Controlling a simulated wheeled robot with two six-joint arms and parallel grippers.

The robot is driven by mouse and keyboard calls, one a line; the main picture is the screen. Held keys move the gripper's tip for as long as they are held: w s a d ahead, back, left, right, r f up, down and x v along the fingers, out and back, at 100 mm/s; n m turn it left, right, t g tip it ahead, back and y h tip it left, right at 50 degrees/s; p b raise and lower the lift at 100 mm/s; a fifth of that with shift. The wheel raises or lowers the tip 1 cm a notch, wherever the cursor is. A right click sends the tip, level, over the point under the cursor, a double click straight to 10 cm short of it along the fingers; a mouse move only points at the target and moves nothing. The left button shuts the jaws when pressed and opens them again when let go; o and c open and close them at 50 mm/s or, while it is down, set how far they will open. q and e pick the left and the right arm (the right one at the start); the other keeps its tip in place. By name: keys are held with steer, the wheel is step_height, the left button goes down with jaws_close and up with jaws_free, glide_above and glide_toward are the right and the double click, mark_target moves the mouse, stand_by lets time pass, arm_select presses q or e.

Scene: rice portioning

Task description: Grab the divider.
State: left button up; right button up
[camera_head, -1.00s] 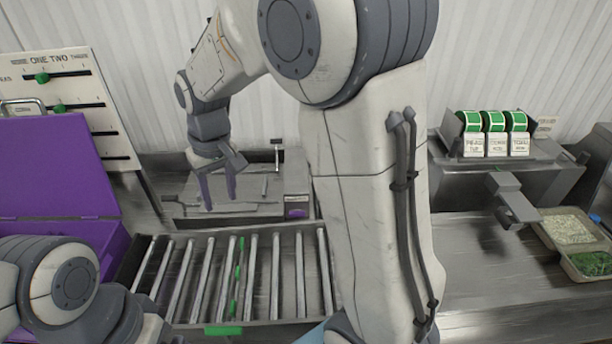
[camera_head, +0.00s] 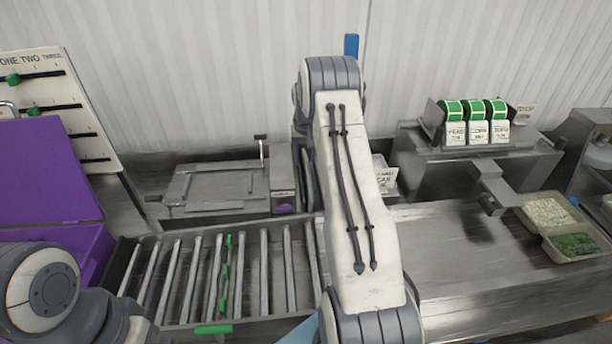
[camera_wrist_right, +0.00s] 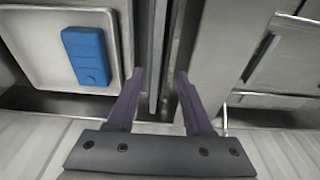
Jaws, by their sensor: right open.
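My right gripper (camera_wrist_right: 160,75) is open in the right wrist view, with its two purple fingers spread. Narrow upright metal strips (camera_wrist_right: 157,40) stand in the gap between the fingers, and the jaws are not closed on them. I cannot tell for sure whether one of these strips is the divider. In the head view my right arm covers the right gripper and what lies under it. My left arm shows only as links at the lower left of the head view, and its fingers are outside the picture.
A white tray (camera_wrist_right: 35,15) with a blue block (camera_wrist_right: 87,55) lies beside the right gripper. A steel machine with a lever (camera_head: 235,185) stands left of the arm. Metal rods with green parts (camera_head: 227,272), a purple box (camera_head: 40,165) and food containers (camera_head: 550,215) surround it.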

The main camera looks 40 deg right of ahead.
mark_target(307, 165)
steer(key=f+p, duration=0.2)
steer(key=f, duration=0.1)
steer(key=shift+d+f, duration=0.25)
steer(key=shift+d, duration=0.1)
steer(key=shift+w+f, duration=0.1)
steer(key=shift+f, duration=0.55)
jaws_close()
steer(key=shift+r, duration=0.1)
